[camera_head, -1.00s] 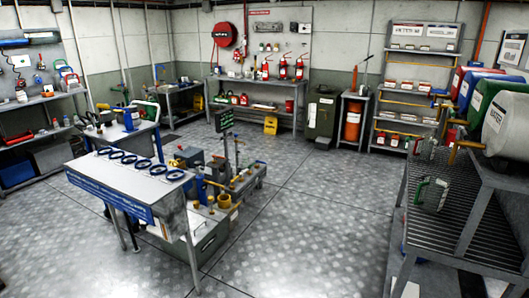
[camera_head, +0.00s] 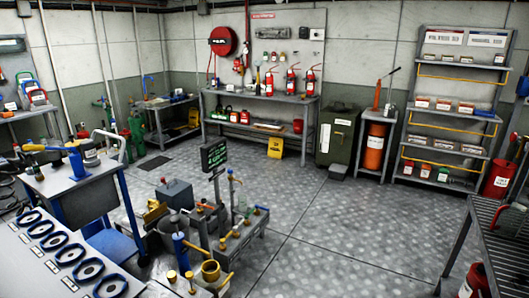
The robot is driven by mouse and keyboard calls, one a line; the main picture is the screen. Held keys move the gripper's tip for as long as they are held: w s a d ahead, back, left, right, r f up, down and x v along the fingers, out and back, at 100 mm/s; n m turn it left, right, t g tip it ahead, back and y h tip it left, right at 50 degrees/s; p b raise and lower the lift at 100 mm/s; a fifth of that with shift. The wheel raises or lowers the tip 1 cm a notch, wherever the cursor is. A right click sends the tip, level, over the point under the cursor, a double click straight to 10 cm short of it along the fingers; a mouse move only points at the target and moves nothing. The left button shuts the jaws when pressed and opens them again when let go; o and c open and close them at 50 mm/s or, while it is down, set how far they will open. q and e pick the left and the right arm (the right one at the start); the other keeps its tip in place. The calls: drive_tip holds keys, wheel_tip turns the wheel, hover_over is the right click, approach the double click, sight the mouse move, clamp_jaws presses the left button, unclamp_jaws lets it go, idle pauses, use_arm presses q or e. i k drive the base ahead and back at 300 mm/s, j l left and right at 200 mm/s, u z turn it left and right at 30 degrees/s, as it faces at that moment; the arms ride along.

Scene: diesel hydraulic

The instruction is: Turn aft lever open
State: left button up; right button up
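A low hydraulic unit stands on the floor at the centre bottom. It has a grey manifold block (camera_head: 242,240) with a small blue lever (camera_head: 262,209) at its right end and an orange-red handle (camera_head: 205,205) on its left side. Upright fittings with coloured tops stand along it. I cannot tell which of these is the aft lever, or how far it is turned. A post beside the block carries a dark display with green text (camera_head: 214,154). Neither of my grippers shows in this view.
A table with several blue-rimmed black rings (camera_head: 67,250) fills the lower left. A blue-legged cart (camera_head: 75,185) stands behind it. A slatted grey bench (camera_head: 495,240) is at the right edge. Patterned floor (camera_head: 350,225) is clear between the unit and that bench.

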sight(223, 240)
drive_tip(key=i, duration=1.2)
drive_tip(key=i+l+u, duration=0.15)
drive_tip(key=i, duration=1.05)
